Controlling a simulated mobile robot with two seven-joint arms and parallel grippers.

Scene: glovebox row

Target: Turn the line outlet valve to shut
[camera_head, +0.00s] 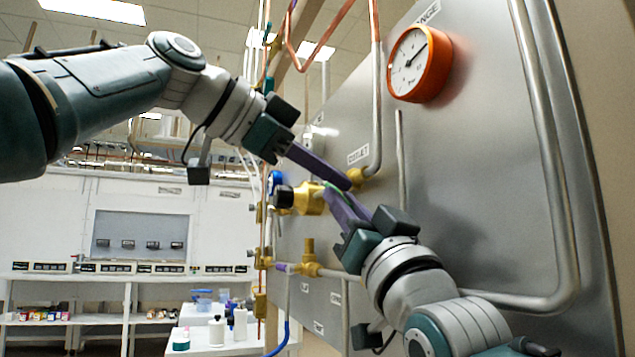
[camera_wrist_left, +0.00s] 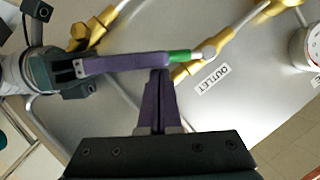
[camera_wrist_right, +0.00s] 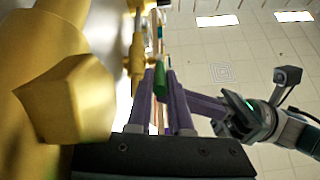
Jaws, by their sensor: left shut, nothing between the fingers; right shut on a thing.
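The outlet valve's green handle (camera_wrist_left: 181,56) shows in the left wrist view beside the OUTLET label (camera_wrist_left: 212,77). In the right wrist view the green handle (camera_wrist_right: 160,80) lies between the purple fingers of my right gripper (camera_wrist_right: 163,78), which is shut on it. In the head view my right gripper (camera_head: 336,194) reaches up from below to the brass fittings, and its fingers hide most of the handle. My left gripper (camera_head: 347,184) is shut and empty. Its fingertips are close to the right fingers and handle; I cannot tell if they touch.
A steel panel (camera_head: 470,160) carries bent pipes and an orange-rimmed gauge (camera_head: 420,62) above right. Brass fittings (camera_head: 310,198) and a lower brass valve (camera_head: 308,262) stand out from it. A large brass part (camera_wrist_right: 65,100) is close beside the right wrist camera. Shelves and a bench are far behind.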

